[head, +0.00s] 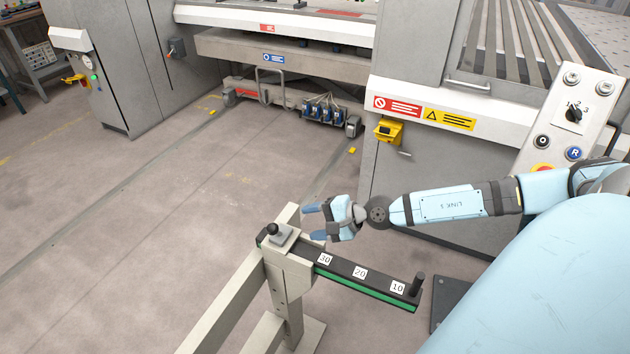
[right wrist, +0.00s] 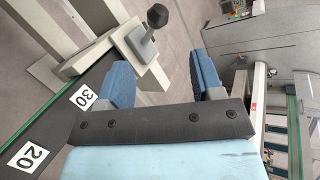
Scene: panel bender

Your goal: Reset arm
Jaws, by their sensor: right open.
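My right gripper (head: 316,221) is open and empty, with its blue fingers apart, just above and behind the dark gauge bar (head: 345,271). In the right wrist view its two blue fingers (right wrist: 160,70) are spread with nothing between them. The bar carries labels 30, 20 and 10, has a green lower strip and a black upright peg (head: 417,284) at its right end. A black-knobbed lever (head: 273,230) stands on a block at the bar's left end; it also shows beyond the left finger in the right wrist view (right wrist: 157,16). My left gripper is out of view.
A beige stand (head: 288,290) carries the bar. The large grey machine (head: 460,165) stands behind, with a yellow pedal-like box (head: 388,130) on its front. A control panel (head: 567,120) with knobs is at the right. Open floor (head: 140,230) lies left.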

